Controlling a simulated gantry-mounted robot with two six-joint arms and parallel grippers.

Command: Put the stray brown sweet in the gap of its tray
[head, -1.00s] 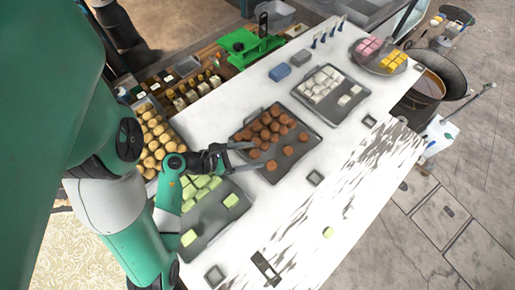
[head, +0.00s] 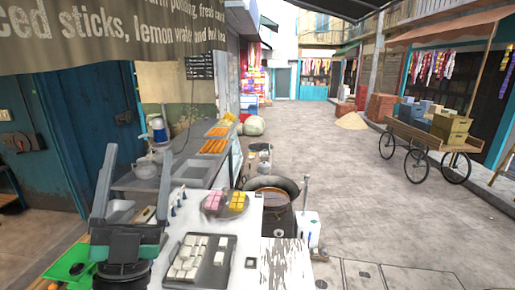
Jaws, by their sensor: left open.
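My left gripper (head: 138,152) stands at the left of the head view with its two grey fingers pointing up and spread wide apart. Nothing shows between the fingers. The brown sweets and their tray are outside the view now, so the stray sweet cannot be seen. My right gripper is not in view.
A dark tray (head: 219,278) of white sweets lies on the white table (head: 255,215). A round plate (head: 212,211) with pink (head: 214,200) and yellow sweets (head: 237,201) is behind it. A dark pan (head: 271,187) stands beyond the table. A cart (head: 432,137) stands in the street.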

